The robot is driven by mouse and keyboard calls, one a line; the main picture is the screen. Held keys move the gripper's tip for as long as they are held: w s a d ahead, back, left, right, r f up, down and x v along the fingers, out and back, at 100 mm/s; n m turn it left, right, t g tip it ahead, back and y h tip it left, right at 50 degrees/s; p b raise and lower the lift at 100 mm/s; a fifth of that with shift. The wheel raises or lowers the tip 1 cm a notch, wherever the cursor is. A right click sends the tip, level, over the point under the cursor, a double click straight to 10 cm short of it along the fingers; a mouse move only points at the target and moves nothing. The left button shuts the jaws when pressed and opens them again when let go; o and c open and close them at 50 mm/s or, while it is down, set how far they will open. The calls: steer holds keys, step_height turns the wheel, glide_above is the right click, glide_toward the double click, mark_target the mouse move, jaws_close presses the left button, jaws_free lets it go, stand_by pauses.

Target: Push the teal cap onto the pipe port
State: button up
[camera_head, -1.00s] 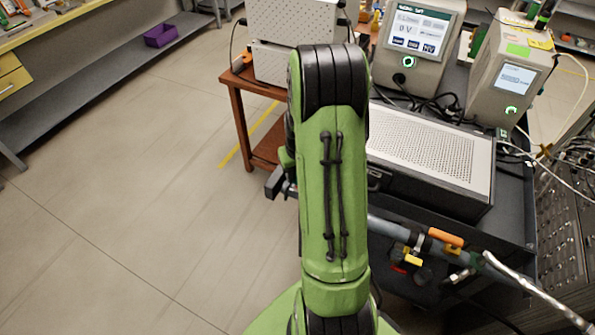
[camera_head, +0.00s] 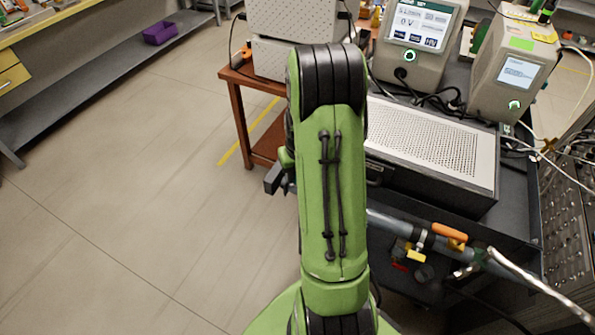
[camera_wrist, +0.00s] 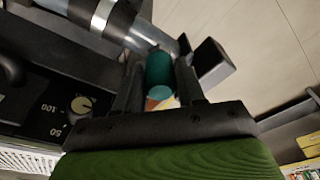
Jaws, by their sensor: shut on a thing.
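The teal cap (camera_wrist: 159,69) is between the two dark fingers of my gripper (camera_wrist: 160,85) in the wrist view. My gripper is shut on it. The cap sits right by the end of the grey pipe (camera_wrist: 150,35); I cannot tell whether it is seated on the port. The pipe also shows in the head view (camera_head: 385,222), running right from behind my green arm. In the head view my arm hides the cap and most of my gripper; only a dark block shows left of the arm.
A black instrument box with a perforated lid (camera_head: 430,140) stands on the dark cart, right of my arm. An orange-handled valve (camera_head: 449,232) sits on the pipe. A brown wooden table (camera_head: 240,110) is behind. The floor at left is clear.

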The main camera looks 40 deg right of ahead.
steer(key=shift+f, duration=0.25)
steer(key=o, duration=1.1)
steer(key=shift+r, duration=0.1)
steer(key=r+p, duration=0.1)
steer(key=r, duration=0.4)
steer(key=s+r+p, duration=0.1)
steer(key=r, duration=0.4)
steer(key=s+a+r+p, duration=0.1)
steer(key=r, duration=0.4)
steer(key=shift+s+r, duration=0.1)
steer(key=shift+r, duration=0.2)
steer(key=shift+a, duration=0.1)
